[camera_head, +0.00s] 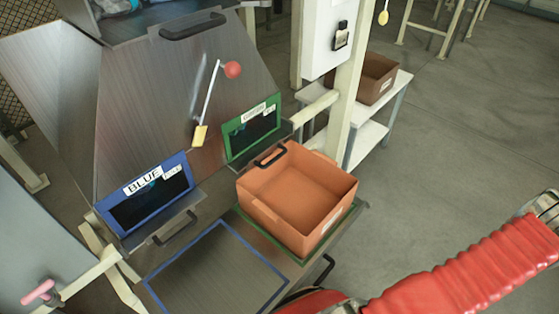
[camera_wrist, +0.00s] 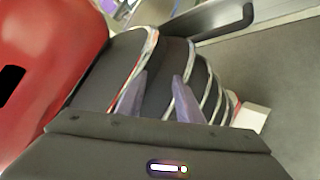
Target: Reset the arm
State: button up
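My gripper (camera_wrist: 160,78) shows in the wrist view with its two grey-purple fingers apart. I see nothing held between them. Behind the fingers are dark, ribbed, curved shapes and a red body at the left, which look like parts of my own arm. In the head view my red-sleeved arm reaches across the lower right corner, and more red shows at the bottom edge. The gripper itself is out of that view.
An empty orange bin (camera_head: 296,196) stands on the green-outlined spot of a metal shelf. Beside it is an empty blue-outlined spot (camera_head: 218,276). Behind are a blue-framed chute door (camera_head: 150,205) and a green-framed one (camera_head: 252,130). A brown bin (camera_head: 375,79) sits on a white rack.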

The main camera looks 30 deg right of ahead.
jog(key=w+d+r+n+g+h, duration=0.1)
jog(key=w+r+n+g+h, duration=0.3)
jog(key=w+r+n, duration=0.55)
jog(key=w+d+r+n+g+h, duration=0.2)
jog(key=w+r+n+g+h, duration=0.25)
jog(key=r+n, duration=0.95)
jog(key=w+a+r+n+t+h, duration=0.1)
jog(key=w+a+r+n+t, duration=0.1)
jog(key=a+r, duration=0.5)
jog(key=w+a+r+n+t+h, duration=0.1)
jog(key=a+r+n+t, duration=0.1)
jog(key=a+r+n, duration=0.3)
jog(key=w+a+r+n+t+h, duration=0.1)
jog(key=w+a+r+n+t, duration=0.1)
jog(key=a+r, duration=0.7)
jog(key=shift+w+a+r+n+t, duration=0.25)
jog(key=shift+w+a+n+t, duration=0.15)
jog(key=shift+n, duration=0.45)
jog(key=shift+s, duration=0.1)
